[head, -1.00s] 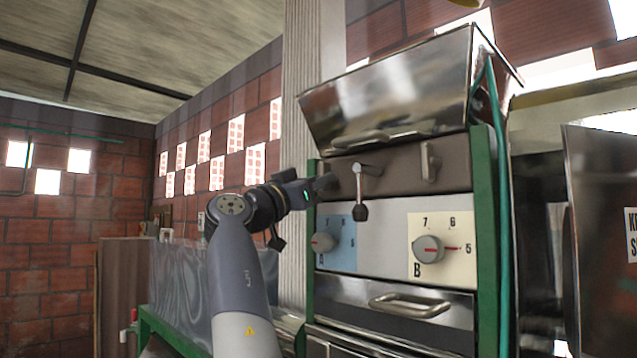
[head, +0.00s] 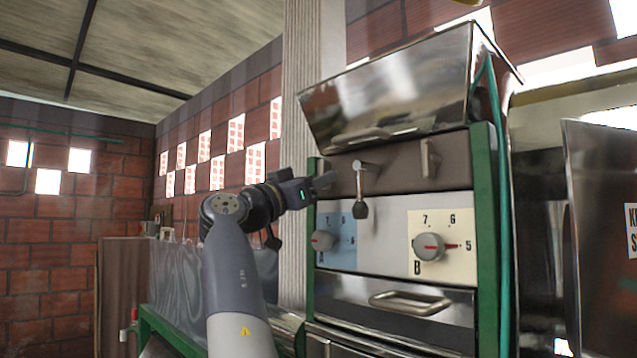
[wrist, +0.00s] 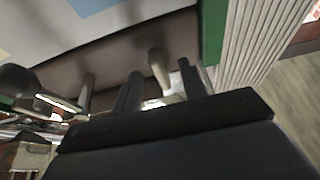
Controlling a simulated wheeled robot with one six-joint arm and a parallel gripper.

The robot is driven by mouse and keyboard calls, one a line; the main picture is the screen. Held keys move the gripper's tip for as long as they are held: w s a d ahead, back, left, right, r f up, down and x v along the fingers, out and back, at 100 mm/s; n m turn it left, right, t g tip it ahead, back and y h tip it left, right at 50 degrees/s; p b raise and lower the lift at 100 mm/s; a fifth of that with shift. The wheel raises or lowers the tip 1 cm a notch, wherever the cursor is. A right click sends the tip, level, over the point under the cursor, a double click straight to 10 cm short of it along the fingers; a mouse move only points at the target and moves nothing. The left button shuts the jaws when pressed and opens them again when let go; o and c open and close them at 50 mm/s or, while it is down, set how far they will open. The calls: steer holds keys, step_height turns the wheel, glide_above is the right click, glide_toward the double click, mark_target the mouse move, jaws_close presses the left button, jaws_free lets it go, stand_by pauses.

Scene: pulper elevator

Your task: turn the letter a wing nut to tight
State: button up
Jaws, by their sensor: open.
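The letter A wing nut (wrist: 158,72) is a pale upright tab on the grey strip of the machine. In the wrist view it stands between the two fingers of my gripper (wrist: 160,84), which are open with a gap on each side of it. Contact with either finger cannot be made out. A second wing nut (head: 430,159) sits upright farther right, above the B card (head: 455,229).
A lever with a black knob (head: 360,208) hangs between the two wing nuts, close to my gripper. Dials A (head: 322,240) and B (head: 428,247) stick out below. A metal hopper (head: 395,85) overhangs the strip, and a green post (head: 310,260) stands at left.

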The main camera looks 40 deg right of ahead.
steer(key=b+v, duration=0.3)
steer(key=v, duration=0.7)
steer(key=p+x, duration=0.4)
steer(key=x, duration=0.7)
steer(key=shift+a+f, duration=0.1)
